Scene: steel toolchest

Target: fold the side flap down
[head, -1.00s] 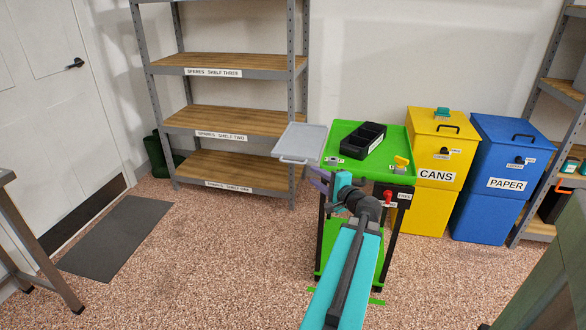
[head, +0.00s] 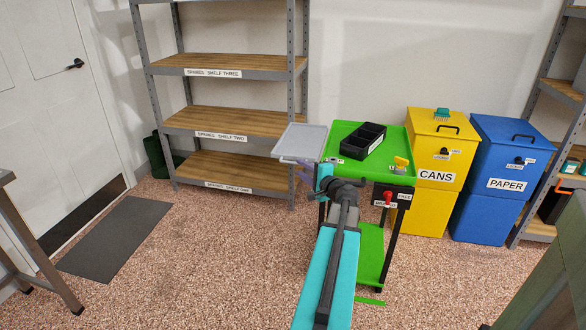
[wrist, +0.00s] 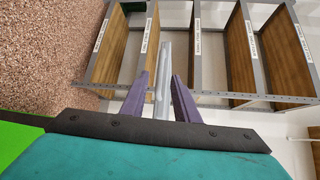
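The side flap (head: 302,140) is a light grey panel standing out level from the left side of the green cart (head: 345,134), with a handle bar at its front edge. My gripper (head: 296,166) is at the flap's front edge, its purple fingers partly hidden behind my wrist. In the wrist view the flap (wrist: 162,85) shows edge-on as a thin grey strip between the two fingers of my gripper (wrist: 161,76). The fingers are apart, with a narrow gap on each side of the strip. I cannot tell whether either finger touches it.
On the cart top are a black divided bin (head: 363,140) and a yellow item (head: 401,162); a red knob (head: 388,198) is on its front. Spares shelving (head: 225,122) stands behind the flap. A yellow bin (head: 436,180) and blue bin (head: 492,190) stand right.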

